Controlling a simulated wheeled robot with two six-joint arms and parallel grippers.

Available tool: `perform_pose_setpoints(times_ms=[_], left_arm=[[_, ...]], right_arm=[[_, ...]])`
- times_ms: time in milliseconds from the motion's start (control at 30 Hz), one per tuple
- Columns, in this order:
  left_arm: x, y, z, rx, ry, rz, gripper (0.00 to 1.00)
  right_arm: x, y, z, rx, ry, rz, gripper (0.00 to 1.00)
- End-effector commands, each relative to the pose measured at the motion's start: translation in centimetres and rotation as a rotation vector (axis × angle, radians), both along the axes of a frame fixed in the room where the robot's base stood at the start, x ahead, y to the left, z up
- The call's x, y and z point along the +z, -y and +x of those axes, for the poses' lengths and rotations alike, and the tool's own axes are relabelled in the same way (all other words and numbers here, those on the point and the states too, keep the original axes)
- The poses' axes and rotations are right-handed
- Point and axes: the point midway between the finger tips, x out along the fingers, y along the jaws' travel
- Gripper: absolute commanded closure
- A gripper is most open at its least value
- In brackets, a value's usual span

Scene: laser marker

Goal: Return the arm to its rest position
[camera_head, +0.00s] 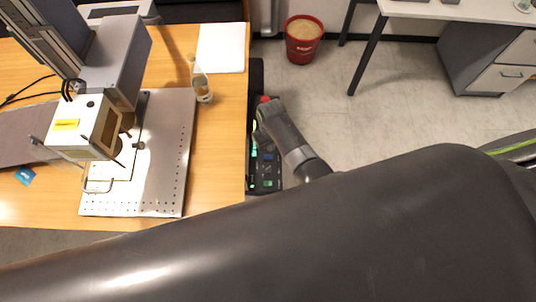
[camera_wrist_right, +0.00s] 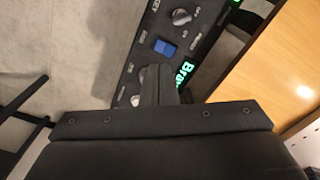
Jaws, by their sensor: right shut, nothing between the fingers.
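My right gripper (camera_head: 264,108) is at the control panel (camera_head: 267,178) beside the table's right edge in the head view. It is shut and empty, with its tip close to a red button (camera_head: 265,99). In the right wrist view the shut fingers (camera_wrist_right: 159,85) stand in front of the panel and hide part of it. A blue switch (camera_wrist_right: 165,47), a grey knob (camera_wrist_right: 181,16) and green lit letters (camera_wrist_right: 185,73) show there. I cannot tell whether the fingers touch the panel. My left gripper is not in view.
The wooden table (camera_head: 222,130) holds the laser marker (camera_head: 85,125), its perforated metal plate (camera_head: 170,170), a bottle (camera_head: 201,86) and white paper (camera_head: 221,48). A red bin (camera_head: 303,40) and a desk (camera_head: 465,10) stand behind. The floor between is clear. My dark arm link fills the foreground.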

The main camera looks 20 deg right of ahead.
Motion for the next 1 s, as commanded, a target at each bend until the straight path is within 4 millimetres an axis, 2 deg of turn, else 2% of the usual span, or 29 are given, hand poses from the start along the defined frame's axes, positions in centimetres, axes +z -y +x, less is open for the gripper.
perform_pose_setpoints(times_ms=[467, 633, 767, 1000], left_arm=[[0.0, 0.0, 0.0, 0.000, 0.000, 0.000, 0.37], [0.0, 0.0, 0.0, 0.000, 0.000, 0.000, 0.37], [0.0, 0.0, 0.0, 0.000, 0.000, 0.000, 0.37], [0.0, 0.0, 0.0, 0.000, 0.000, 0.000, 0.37]], right_arm=[[0.0, 0.6, -0.4, -0.012, 0.004, -0.001, 1.00], [0.7, 3.6, -2.3, -0.077, 0.042, -0.007, 1.00], [2.1, 6.8, -4.9, -0.141, 0.086, -0.017, 1.00], [6.1, 11.9, -10.5, -0.232, 0.168, -0.047, 1.00]])
